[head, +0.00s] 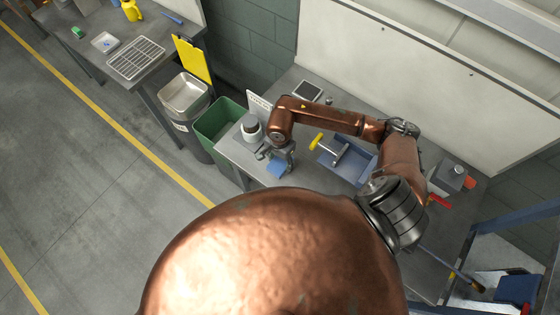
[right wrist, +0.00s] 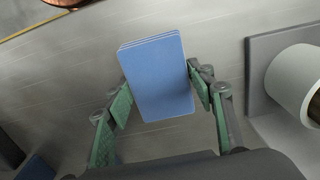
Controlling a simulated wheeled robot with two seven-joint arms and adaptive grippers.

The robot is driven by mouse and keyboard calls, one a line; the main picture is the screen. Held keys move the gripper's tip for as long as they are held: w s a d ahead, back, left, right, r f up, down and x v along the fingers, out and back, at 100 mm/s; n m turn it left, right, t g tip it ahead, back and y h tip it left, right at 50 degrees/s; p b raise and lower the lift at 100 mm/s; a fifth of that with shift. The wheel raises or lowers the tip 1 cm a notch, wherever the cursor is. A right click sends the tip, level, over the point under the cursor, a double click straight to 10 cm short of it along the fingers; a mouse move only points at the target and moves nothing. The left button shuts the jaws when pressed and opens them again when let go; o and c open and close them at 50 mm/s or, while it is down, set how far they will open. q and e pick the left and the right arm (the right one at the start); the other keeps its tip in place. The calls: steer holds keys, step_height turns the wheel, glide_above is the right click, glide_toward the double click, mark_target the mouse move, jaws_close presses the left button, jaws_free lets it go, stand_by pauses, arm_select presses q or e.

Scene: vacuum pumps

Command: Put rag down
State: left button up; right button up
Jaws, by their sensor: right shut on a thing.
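The rag is a blue folded stack (head: 277,169). It also shows large in the right wrist view (right wrist: 158,78). My right gripper (head: 278,161) is shut on the rag. In the right wrist view its green-padded fingers (right wrist: 162,92) are on either side of the rag. In the head view the gripper is near the left end of the grey workbench (head: 234,157). Whether the rag touches the bench top cannot be told. My left gripper is not in view.
A white-and-dark cylindrical part (head: 251,128) stands close beside the gripper; a pale cylinder (right wrist: 302,82) is at right in the wrist view. A blue tray (head: 347,160) and yellow-handled tool (head: 316,141) lie right. A green bin (head: 217,122) and grey bin (head: 184,97) stand left.

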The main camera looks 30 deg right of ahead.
mark_target(280, 162)
steer(key=shift+f, duration=0.15)
steer(key=o, duration=1)
steer(key=shift+r, duration=0.3)
steer(key=shift+r+b, duration=1.1)
steer(key=shift+r, duration=4.85)
